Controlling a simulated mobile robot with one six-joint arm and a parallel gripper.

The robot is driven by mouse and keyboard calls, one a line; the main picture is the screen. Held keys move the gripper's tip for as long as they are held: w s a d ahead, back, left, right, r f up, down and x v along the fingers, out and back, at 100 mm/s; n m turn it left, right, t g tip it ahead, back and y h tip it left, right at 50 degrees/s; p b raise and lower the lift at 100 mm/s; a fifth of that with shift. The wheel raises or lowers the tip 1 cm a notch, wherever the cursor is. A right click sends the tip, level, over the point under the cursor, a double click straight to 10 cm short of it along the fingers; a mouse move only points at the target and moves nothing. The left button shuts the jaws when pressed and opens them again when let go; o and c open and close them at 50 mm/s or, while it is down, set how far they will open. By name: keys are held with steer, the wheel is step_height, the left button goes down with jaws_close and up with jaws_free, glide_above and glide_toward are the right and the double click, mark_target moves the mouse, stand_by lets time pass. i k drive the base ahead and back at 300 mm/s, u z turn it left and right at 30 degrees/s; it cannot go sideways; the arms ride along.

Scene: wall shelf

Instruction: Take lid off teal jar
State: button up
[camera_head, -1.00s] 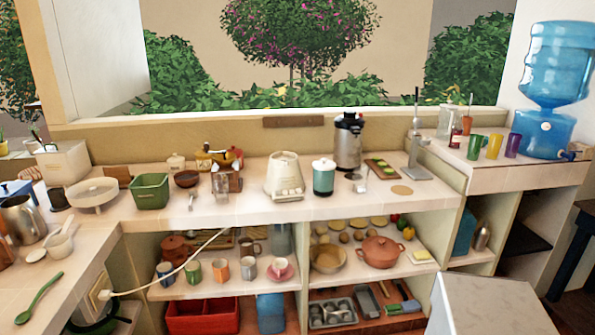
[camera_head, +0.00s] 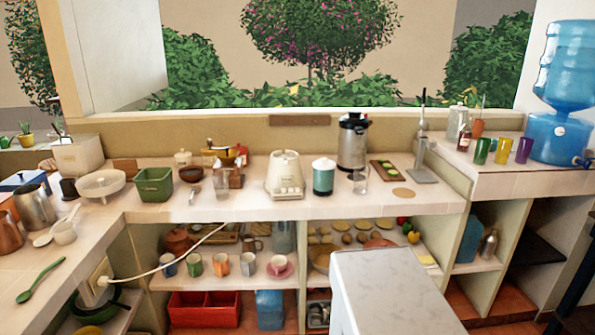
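The teal jar (camera_head: 323,181) stands upright on the counter, right of the cream appliance. Its white lid (camera_head: 323,163) sits on top of it. A clear glass (camera_head: 360,181) stands close to its right. My gripper is not in view.
The cream appliance (camera_head: 286,175) is left of the jar and a tall steel urn (camera_head: 352,143) is behind it to the right. A board with green slices (camera_head: 388,169) lies farther right. A white-topped block (camera_head: 388,290) fills the lower middle. The counter front before the jar is clear.

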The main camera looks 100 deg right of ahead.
mark_target(325, 164)
steer(key=u, duration=0.75)
steer(key=k, duration=2.75)
steer(key=z, duration=0.5)
